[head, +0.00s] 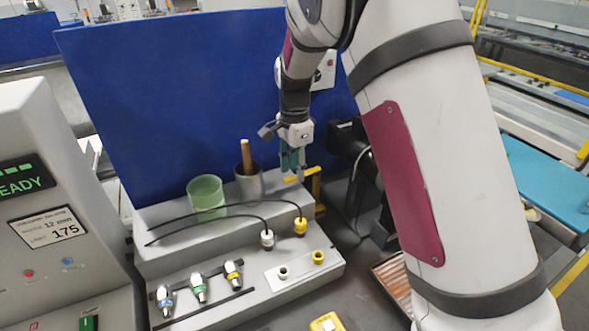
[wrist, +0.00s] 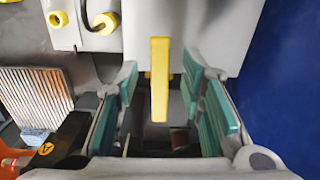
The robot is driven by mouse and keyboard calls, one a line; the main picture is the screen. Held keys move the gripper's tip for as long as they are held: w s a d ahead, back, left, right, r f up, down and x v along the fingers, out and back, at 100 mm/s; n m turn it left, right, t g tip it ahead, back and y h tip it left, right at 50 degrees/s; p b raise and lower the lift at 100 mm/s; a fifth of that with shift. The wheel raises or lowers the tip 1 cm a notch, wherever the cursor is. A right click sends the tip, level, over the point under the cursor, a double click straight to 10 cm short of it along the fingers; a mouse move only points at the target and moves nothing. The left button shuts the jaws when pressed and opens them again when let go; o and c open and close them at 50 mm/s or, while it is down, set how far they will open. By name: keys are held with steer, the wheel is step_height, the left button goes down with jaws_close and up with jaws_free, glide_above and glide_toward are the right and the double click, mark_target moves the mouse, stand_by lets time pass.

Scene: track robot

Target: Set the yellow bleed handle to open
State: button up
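The yellow bleed handle (wrist: 159,80) is a flat yellow bar in the wrist view, pointing from the grey fixture down toward my palm. In the head view it shows at the fixture's right end (head: 312,177), partly hidden by my gripper. My gripper (wrist: 163,88) is open, with its green-padded fingers on either side of the handle. A gap shows between the handle and each finger. In the head view my gripper (head: 291,163) points down right above the handle.
The grey stepped fixture (head: 170,262) carries a green cup (head: 206,192), a dark cup (head: 249,186) with a wooden stick, black hoses, yellow and grey connectors, and several coloured fittings. A blue panel (head: 170,95) stands behind. A ribbed tray (wrist: 35,97) lies nearby.

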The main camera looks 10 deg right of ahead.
step_height(320, 180, up, 11)
steer(key=shift+r, duration=0.15)
stand_by(0.4)
steer(key=s+d+r+n+t, duration=0.1)
steer(key=s+d+r+n, duration=0.15)
steer(key=s, duration=0.25)
steer(key=s+d+r+n+t+y, duration=0.1)
steer(key=s+r+n, duration=0.1)
steer(key=s+r, duration=0.3)
steer(key=s+d+r+n+t, duration=0.1)
steer(key=s+d+r+n, duration=0.1)
steer(key=s, duration=0.4)
steer(key=s+d+f+n+t, duration=0.1)
steer(key=s+n, duration=0.2)
steer(key=s, duration=0.5)
steer(key=s+d+f+n+t+h, duration=0.1)
steer(key=s+n, duration=0.3)
steer(key=s, duration=0.3)
steer(key=shift+s+f+t, duration=0.15)
steer(key=shift+s+t, duration=0.15)
steer(key=shift+s, duration=0.05)
